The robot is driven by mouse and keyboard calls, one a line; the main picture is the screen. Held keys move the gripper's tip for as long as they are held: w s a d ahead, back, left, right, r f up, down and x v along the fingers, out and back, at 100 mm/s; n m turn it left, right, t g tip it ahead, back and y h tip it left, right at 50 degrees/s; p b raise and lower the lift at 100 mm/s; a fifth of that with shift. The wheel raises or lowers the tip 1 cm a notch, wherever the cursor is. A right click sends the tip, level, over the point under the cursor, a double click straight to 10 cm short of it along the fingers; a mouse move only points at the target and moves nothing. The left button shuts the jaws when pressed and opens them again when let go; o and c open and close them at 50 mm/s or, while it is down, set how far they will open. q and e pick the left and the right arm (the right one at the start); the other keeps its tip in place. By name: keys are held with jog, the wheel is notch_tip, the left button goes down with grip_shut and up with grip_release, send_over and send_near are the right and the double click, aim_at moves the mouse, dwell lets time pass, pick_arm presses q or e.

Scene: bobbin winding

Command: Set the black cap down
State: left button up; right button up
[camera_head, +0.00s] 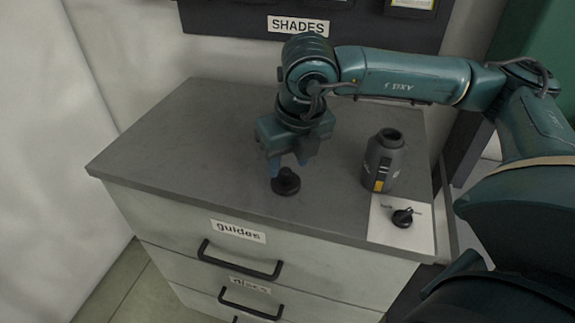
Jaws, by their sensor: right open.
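The black cap (286,183) rests on the grey top of the drawer cabinet (190,135), near its front edge. My right gripper (288,168) points down just above and behind the cap. Its blue fingertips are apart, one at each side of the cap's upper part. The gripper is open, and I cannot tell whether a fingertip touches the cap. My left gripper is not in view.
A dark grey bottle (381,160) with an open neck stands right of the cap. In front of it, a white plate (385,229) carries a black knob (402,217). The counter's left side is clear. A wall stands behind, with a "SHADES" label (298,25).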

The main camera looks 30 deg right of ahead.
jog(key=v, duration=0.9)
jog(key=shift+r, duration=0.2)
